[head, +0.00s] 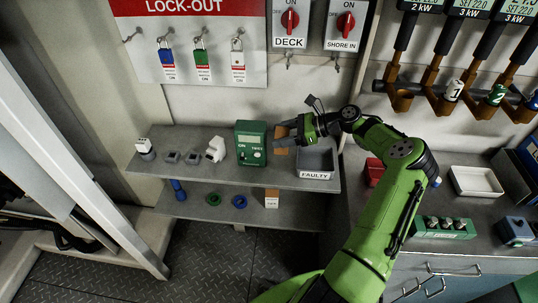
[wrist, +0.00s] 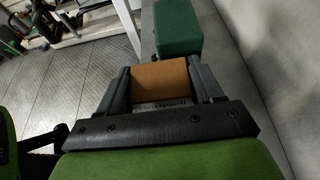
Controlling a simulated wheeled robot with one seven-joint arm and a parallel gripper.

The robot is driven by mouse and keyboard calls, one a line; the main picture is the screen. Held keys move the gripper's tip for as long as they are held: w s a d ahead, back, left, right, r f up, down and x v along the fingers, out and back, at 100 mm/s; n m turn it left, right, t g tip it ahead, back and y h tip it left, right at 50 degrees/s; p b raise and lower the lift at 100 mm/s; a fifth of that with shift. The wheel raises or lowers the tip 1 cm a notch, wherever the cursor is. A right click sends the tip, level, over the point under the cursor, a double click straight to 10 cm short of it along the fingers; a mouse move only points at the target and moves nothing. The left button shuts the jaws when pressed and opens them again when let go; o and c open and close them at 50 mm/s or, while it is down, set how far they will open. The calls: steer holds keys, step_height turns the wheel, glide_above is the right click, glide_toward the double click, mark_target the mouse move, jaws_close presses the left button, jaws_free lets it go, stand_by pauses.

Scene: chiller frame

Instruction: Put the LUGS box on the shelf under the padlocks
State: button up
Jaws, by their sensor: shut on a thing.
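My gripper (head: 287,134) is shut on a small orange-brown box (head: 280,133) and holds it above the upper shelf (head: 222,166), just right of the green tester. In the wrist view the box (wrist: 160,77) sits between both fingers. A pale label with print shows on it, but I cannot read it. Three padlocks, blue (head: 166,56), green (head: 201,58) and white (head: 237,58), hang on the lock-out board above the shelf. A similar brown box with a white label (head: 272,198) stands on the lower shelf (head: 180,209); its print is too small to read.
On the upper shelf stand the green tester (head: 250,143), a white fitting (head: 216,149), small grey pieces and the grey FAULTY bin (head: 315,161). Green (head: 213,199) and blue (head: 239,201) rings lie on the lower shelf. The upper shelf's front strip is clear.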

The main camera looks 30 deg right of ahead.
steer(key=f, duration=0.5)
steer(key=f+b, duration=0.1)
steer(key=f, duration=0.4)
steer(key=shift+w+f, duration=0.2)
steer(key=shift+f, duration=0.05)
steer(key=o, duration=1.2)
